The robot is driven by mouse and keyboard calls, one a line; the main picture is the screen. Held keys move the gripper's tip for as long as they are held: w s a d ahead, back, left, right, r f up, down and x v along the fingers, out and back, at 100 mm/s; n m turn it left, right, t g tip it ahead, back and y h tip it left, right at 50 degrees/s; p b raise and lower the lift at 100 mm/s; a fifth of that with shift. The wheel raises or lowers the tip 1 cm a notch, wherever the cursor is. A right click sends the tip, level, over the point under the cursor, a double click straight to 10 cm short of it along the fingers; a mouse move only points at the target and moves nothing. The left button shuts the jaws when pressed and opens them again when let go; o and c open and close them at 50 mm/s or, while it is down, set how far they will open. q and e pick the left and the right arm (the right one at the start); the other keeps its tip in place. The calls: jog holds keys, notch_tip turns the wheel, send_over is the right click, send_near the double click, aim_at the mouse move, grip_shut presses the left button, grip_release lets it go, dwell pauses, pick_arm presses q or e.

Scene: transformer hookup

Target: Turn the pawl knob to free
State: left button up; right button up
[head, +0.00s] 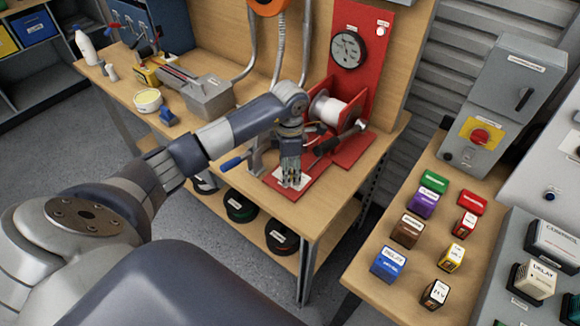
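A red winding stand (354,149) with a white spool (338,112) stands on the wooden bench. A dark bar (341,137) with a thick end reaches from beside the spool toward my gripper. My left gripper (290,178) points down over the front of the stand's red base, near a small white label. Its fingers are small and dark here, and I cannot tell whether they are open or touch anything. I cannot make out the pawl knob; the gripper and wrist may hide it. My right gripper is not in view.
A blue-handled lever (232,163) sits just left of my gripper. A grey boxed tool (208,98) and a yellow-white tub (148,100) are further left on the bench. A second table on the right holds several coloured relay blocks (388,264). A red gauge panel (357,28) stands behind.

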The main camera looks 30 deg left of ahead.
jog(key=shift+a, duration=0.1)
pick_arm(q)
jog(key=c, duration=0.9)
jog(key=shift+c, duration=1)
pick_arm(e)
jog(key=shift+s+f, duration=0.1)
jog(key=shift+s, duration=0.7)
